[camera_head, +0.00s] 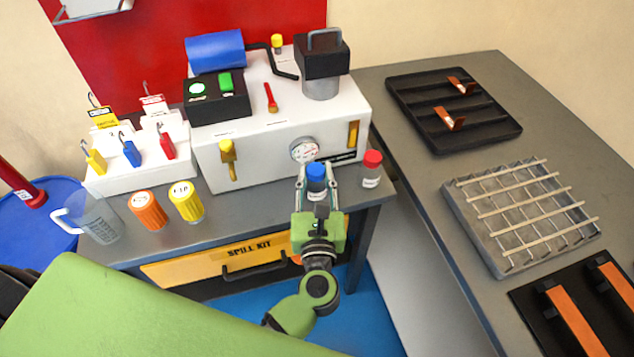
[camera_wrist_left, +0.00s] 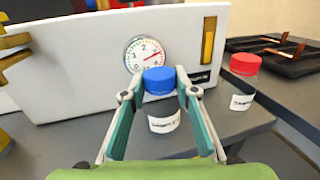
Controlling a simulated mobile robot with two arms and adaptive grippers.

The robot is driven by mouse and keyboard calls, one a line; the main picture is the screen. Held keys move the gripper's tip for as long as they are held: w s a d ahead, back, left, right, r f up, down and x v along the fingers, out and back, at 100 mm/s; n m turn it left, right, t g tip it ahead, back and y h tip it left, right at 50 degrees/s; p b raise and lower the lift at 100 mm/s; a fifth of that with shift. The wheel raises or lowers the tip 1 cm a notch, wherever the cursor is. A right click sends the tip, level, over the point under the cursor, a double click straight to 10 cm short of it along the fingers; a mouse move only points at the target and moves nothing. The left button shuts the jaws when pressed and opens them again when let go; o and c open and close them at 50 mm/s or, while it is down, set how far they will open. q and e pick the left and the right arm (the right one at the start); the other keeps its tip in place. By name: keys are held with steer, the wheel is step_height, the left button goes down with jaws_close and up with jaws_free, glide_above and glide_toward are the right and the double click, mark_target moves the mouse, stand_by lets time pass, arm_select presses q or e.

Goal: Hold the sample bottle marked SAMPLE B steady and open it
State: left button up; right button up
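A similar bottle with a red cap (camera_head: 372,164) stands to the right, and in the wrist view (camera_wrist_left: 245,80). My right gripper is not in view.
A white bender housing with a gauge (camera_head: 304,150) stands close behind the blue-capped bottle. Orange (camera_head: 147,210) and yellow (camera_head: 186,201) containers and a clear jug (camera_head: 92,219) stand left. The right table holds a black tray (camera_head: 430,141) and a wire-topped block (camera_head: 490,245).

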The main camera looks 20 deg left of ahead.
arm_select(q)
steer(key=shift+w+f, duration=0.15)
steer(key=c, duration=0.4)
steer(key=shift+r+p, duration=0.2)
steer(key=shift+p, duration=0.1)
steer(key=shift+r, duration=0.35)
step_height(320, 180, up, 2)
steer(key=shift+r+p, duration=0.2)
steer(key=shift+p, duration=1.05)
steer(key=s+d+r+p, duration=0.3)
steer(key=s+d+r, duration=0.3)
steer(key=s+r, duration=0.3)
steer(key=shift+r+v, duration=0.35)
steer(key=shift+v, duration=1.3)
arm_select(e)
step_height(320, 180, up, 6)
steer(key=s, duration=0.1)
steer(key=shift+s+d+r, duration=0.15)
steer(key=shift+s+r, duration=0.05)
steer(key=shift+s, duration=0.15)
arm_select(q)
steer(key=shift+a, duration=0.15)
